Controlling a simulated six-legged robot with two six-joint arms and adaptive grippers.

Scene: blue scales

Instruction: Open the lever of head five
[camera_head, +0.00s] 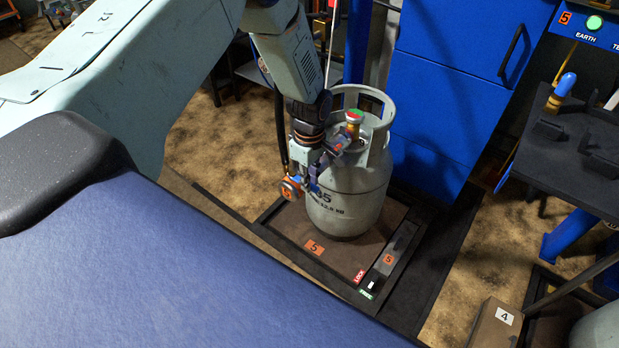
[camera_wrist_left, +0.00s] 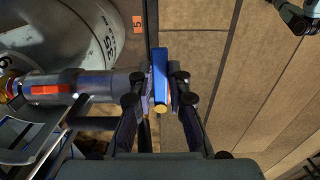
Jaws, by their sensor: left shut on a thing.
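A grey gas cylinder (camera_head: 345,195) stands upright on the scale marked 5 (camera_head: 315,248). In the left wrist view, a grey filling head with an orange band (camera_wrist_left: 62,88) lies across the picture beside the cylinder (camera_wrist_left: 85,35). Its blue lever with a yellow end (camera_wrist_left: 160,70) is between the fingers of my left gripper (camera_wrist_left: 159,92), which is shut on it. In the head view, my left gripper (camera_head: 316,172) is at the left side of the cylinder's upper part. There the lever is mostly hidden and too small to read clearly. My right gripper is not in view.
A LOCK label (camera_head: 360,275) is at the scale's front edge. A blue cabinet (camera_head: 445,85) stands behind the cylinder. A dark shelf (camera_head: 570,165) with a blue-topped fitting (camera_head: 565,86) is at the right. A box marked 4 (camera_head: 494,325) is at lower right.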

